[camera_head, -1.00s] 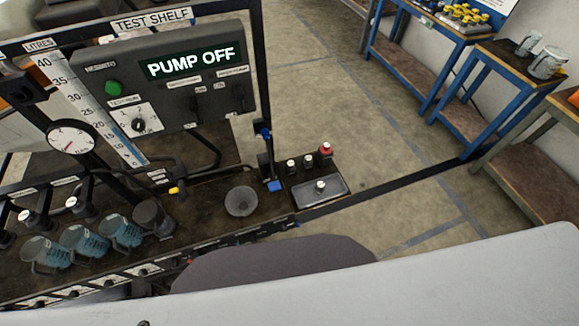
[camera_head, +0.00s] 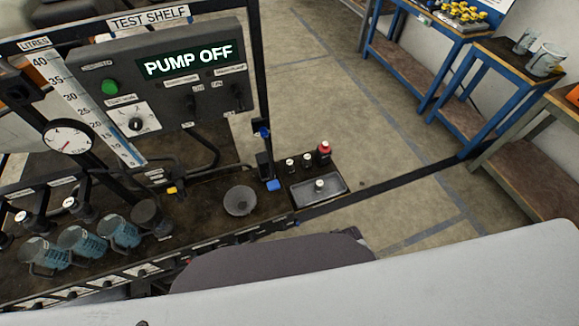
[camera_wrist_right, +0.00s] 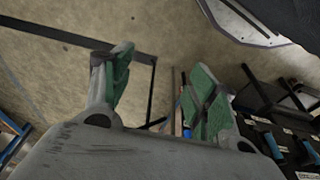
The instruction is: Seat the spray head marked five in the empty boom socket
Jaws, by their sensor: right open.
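Spray heads with pale caps hang on the boom at the left of the head view, one of them here (camera_head: 72,204). Measuring jugs stand below and beside them, such as this one (camera_head: 119,231). A shallow grey tray (camera_head: 336,191) at the bench's right end holds a small pale-capped part (camera_head: 319,184). No number five is legible, and I cannot tell which boom socket is empty. My right gripper (camera_wrist_right: 160,92) is open and empty in the right wrist view, its green-padded fingers wide apart above the floor. My left gripper is not in view.
A test shelf panel (camera_head: 185,72) reads PUMP OFF. A grey funnel or bowl (camera_head: 240,201) sits on the bench, left of the tray. Small bottles, one red (camera_head: 325,152), stand behind the tray. Blue-framed tables (camera_head: 480,85) stand beyond clear floor.

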